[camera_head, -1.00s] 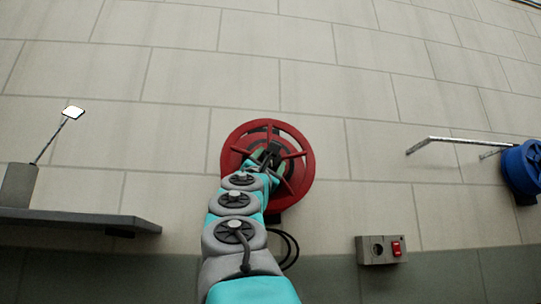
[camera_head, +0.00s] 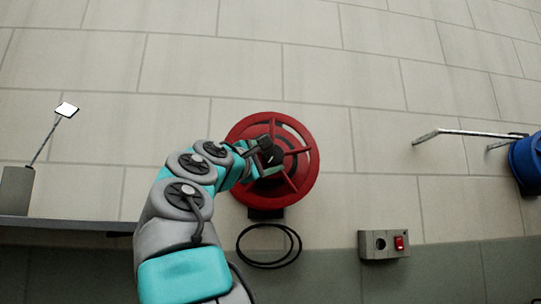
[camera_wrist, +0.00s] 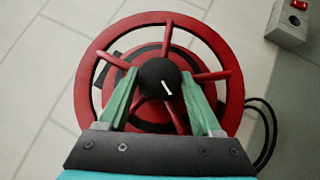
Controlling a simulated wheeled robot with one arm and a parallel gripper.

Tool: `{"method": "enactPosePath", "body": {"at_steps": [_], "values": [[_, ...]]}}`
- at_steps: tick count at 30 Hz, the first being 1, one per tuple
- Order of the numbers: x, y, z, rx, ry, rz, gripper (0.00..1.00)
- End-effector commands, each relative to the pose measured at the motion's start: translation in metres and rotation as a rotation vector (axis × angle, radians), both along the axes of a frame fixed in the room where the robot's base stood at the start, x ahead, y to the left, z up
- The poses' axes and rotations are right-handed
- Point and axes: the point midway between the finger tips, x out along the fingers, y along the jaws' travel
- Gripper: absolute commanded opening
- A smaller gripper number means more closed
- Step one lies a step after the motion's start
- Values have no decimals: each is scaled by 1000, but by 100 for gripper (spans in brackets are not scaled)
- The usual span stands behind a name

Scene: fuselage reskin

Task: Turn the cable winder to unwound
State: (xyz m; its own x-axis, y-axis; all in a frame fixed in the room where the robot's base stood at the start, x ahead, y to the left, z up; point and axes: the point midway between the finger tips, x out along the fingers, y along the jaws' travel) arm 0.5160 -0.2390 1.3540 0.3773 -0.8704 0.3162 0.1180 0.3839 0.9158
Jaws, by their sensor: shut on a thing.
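The cable winder (camera_head: 311,165) is a red spoked reel on the tiled wall. It also shows in the wrist view (camera_wrist: 236,80), with a black hub knob (camera_wrist: 160,78) bearing a white mark at its centre. My gripper (camera_wrist: 160,73) is at the hub, its two green fingers on either side of the knob and shut on it. In the head view my gripper (camera_head: 262,158) reaches the reel from the lower left and hides part of its middle. A dark cable (camera_head: 268,263) hangs in loops below the reel.
A grey box with a red switch (camera_head: 383,245) is on the wall at lower right. A blue reel (camera_head: 526,165) and a metal bar (camera_head: 465,133) are at far right. A shelf (camera_head: 60,228) and a lamp-like stand (camera_head: 45,145) are at left.

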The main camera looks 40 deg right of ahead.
Motion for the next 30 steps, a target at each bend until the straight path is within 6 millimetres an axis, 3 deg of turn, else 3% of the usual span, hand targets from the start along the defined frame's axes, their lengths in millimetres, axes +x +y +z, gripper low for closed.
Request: {"method": "enactPosePath", "body": {"at_steps": [26,27,30], "values": [[0,-1,1,55,-26,-2,10],[0,-1,1,56,-27,-1,69],[0,0,1,56,-27,-1,80]]}}
